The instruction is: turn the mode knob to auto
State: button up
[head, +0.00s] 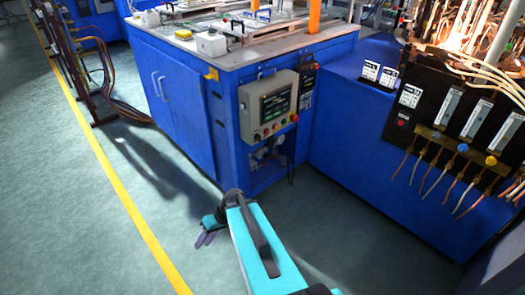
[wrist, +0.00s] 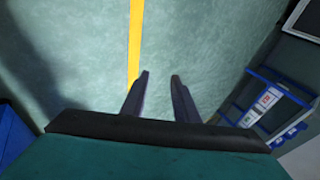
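A grey control panel (head: 250,97) with a dark screen hangs on the front of the blue machine cabinet, in the middle of the head view. A row of small coloured buttons or knobs (head: 272,129) runs along its lower edge. They are too small to tell which is the mode knob or where it points. My gripper (head: 203,240) is low over the floor, in front and to the left of the panel, well apart from it. In the wrist view my gripper (wrist: 160,80) has its two dark fingers spread, with only floor between them. The panel is not identifiable in the wrist view.
A blue cabinet (head: 180,105) stands left of the panel. A black panel with gauges and copper tubes (head: 458,120) is at the right, with glowing flames behind it. A dark cable hangs below the control panel. Green floor with a yellow line (head: 115,170) is clear at the left.

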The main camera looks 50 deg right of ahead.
jog(key=w+d+r+t+b, duration=0.2)
jog(key=w+d+t+b, duration=0.4)
jog(key=d, duration=0.5)
jog(key=t+h+b, duration=0.7)
jog(key=t+b, duration=0.2)
jog(key=b, duration=1)
send_near(259, 138)
jog(key=s, duration=0.6)
jog(key=shift+s+f, duration=0.15)
jog(key=shift+f, duration=0.1)
jog(key=w+b, duration=0.3)
jog(key=w, duration=1.1)
jog(key=shift+d, duration=0.4)
